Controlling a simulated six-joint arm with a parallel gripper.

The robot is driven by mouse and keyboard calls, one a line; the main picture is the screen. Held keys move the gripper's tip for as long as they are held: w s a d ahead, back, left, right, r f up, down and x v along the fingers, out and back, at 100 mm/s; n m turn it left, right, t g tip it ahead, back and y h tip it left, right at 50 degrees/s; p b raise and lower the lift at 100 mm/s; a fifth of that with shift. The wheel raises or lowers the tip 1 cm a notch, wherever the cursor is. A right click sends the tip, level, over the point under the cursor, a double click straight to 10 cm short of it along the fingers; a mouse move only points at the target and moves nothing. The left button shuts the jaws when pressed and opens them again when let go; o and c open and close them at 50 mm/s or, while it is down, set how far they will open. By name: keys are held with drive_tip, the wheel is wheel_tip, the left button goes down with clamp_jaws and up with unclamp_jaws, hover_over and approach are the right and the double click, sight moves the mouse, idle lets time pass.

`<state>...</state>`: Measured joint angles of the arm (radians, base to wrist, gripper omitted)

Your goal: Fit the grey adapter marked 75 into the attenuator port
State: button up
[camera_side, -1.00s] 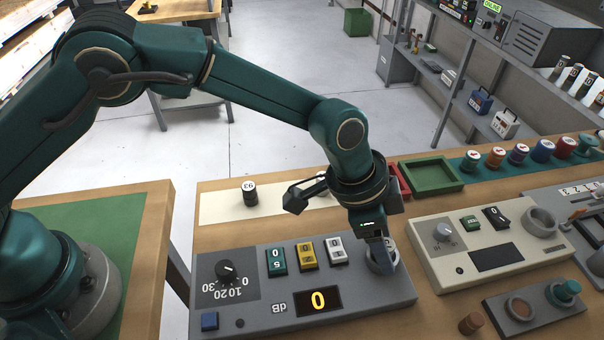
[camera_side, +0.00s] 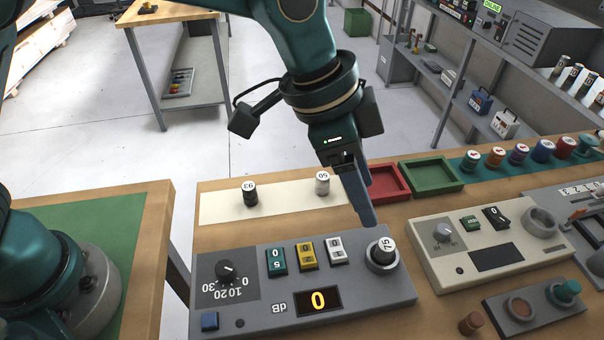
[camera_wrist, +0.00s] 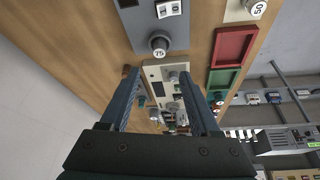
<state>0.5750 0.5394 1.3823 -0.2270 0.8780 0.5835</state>
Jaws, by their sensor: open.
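The grey adapter marked 75 (camera_side: 383,251) sits upright in the round port at the right end of the attenuator (camera_side: 303,286), its number facing up. The attenuator's display reads 0. In the wrist view the adapter (camera_wrist: 159,46) shows ahead of the fingers on the attenuator's edge (camera_wrist: 178,40). My gripper (camera_side: 366,222) is up behind the adapter and apart from it. In the wrist view its two fingers (camera_wrist: 160,88) are spread with nothing between them. How deep the adapter is seated is hidden.
On the pale strip (camera_side: 222,208) behind the attenuator stand a black adapter marked 93 (camera_side: 250,194) and a light one marked 50 (camera_side: 322,183). Red (camera_side: 388,183) and green (camera_side: 433,176) trays lie to the right. A second panel (camera_side: 485,247) stands close right of the attenuator.

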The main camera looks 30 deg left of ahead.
drive_tip(key=s+a+r+n+t+y, duration=0.1)
drive_tip(key=s+a+r+n, duration=0.15)
drive_tip(key=a, duration=0.55)
drive_tip(key=s+a+r+n+t+y, duration=0.1)
drive_tip(key=s+a+r+n, duration=0.1)
drive_tip(key=a+r+n, duration=0.35)
drive_tip(key=s+a+f+n+t+y, duration=0.1)
drive_tip(key=s+a+f+n, duration=0.3)
drive_tip(key=s+a, duration=0.5)
drive_tip(key=shift+s+a+f+y, duration=0.2)
drive_tip(key=shift+a+f+y, duration=0.25)
drive_tip(key=shift+a, duration=0.45)
drive_tip(key=shift+o, duration=0.3)
drive_tip(key=shift+r, duration=0.1)
